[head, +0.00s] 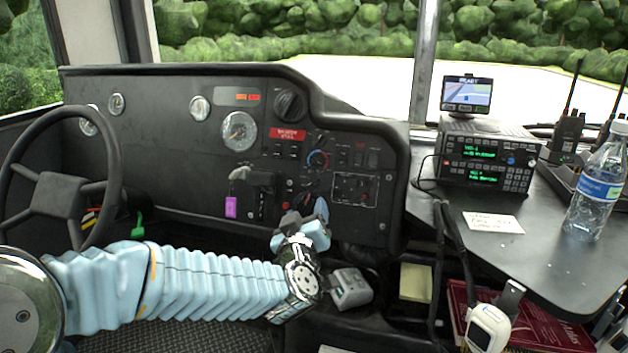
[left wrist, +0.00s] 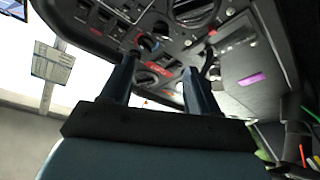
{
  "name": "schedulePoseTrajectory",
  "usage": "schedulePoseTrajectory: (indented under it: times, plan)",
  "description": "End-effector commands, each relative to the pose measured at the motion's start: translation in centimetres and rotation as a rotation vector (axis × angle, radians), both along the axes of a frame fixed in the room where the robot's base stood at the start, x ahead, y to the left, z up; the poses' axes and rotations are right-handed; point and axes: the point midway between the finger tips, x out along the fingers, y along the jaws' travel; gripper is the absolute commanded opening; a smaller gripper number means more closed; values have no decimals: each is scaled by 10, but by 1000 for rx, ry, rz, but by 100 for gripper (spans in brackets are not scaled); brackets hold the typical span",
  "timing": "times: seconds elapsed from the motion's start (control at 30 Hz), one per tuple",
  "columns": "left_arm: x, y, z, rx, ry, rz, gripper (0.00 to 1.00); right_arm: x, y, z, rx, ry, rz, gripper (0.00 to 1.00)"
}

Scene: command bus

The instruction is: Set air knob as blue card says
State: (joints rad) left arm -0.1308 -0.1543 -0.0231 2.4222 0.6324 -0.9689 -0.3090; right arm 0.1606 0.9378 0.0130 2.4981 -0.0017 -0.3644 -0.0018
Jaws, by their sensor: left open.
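A round knob with a blue and red ring (head: 317,160) sits on the right part of the dark dashboard panel. It also shows in the left wrist view (left wrist: 148,43), ahead of the fingers. Another dark knob (left wrist: 146,78) is close by it, beside a red label. My left gripper (head: 306,212) is in front of the lower panel, below the ringed knob. In the left wrist view its two fingers (left wrist: 161,64) stand apart with nothing held between them. I cannot make out a blue card.
A steering wheel (head: 62,185) is at the left. A white card (head: 493,222) and a water bottle (head: 597,185) are on the right counter, near a radio unit (head: 486,157). A yellow note (head: 415,282) is below. A purple tag (head: 231,207) hangs left of my gripper.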

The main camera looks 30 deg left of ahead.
Motion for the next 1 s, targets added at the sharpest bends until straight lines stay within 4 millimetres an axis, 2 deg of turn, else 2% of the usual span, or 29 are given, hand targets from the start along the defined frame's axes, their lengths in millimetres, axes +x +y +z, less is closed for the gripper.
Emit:
schedulePoseTrajectory:
  times: [0.17,0.4,0.6,0.8,1.0]
  plan:
    - [27,13,-1,1,3,3,61,0,0,0,0,1,-1,43]
    - [78,36,-1,2,5,2,61,-1,1,4,1,2,1,43]
    - [108,50,0,1,2,0,61,-1,2,6,2,2,3,43]
    - [120,55,-1,0,2,-1,61,-1,2,7,3,2,4,43]
    - [121,56,-1,0,2,-1,61,-1,2,7,3,2,4,43]
